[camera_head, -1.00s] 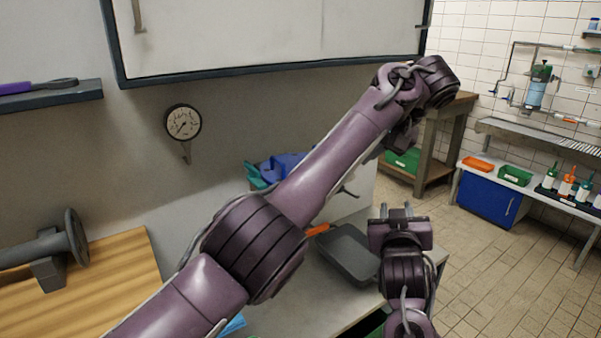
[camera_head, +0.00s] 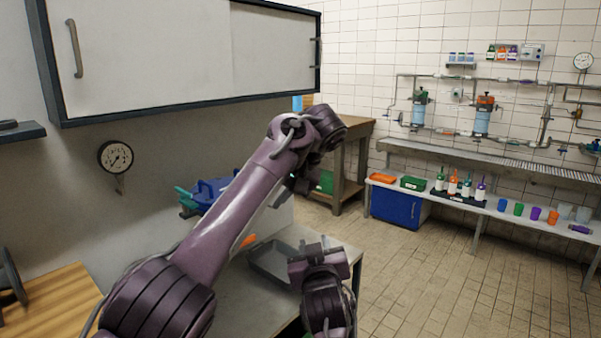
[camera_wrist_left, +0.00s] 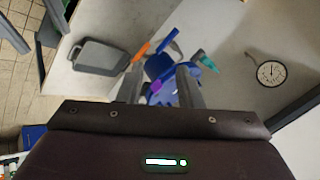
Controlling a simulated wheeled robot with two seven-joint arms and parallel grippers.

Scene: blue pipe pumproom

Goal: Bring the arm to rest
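My left arm (camera_head: 225,222) comes in from the left and stretches up across the middle of the head view. Its gripper is mostly hidden behind the wrist there. In the left wrist view the left gripper (camera_wrist_left: 160,82) has its two fingers apart with nothing held between them. Blue items (camera_wrist_left: 163,66) lie beyond the fingers, on the counter. My right gripper (camera_head: 315,246) points up at the lower middle of the head view, in front of the counter's right end. Its two fingertips stand apart and hold nothing.
A grey tray (camera_head: 268,262) lies on the counter beside my right gripper. A wall cabinet (camera_head: 160,55) hangs above my left arm. A gauge (camera_head: 115,157) is on the wall. A wooden table (camera_head: 345,128) stands behind. The tiled floor (camera_head: 440,275) at right is clear.

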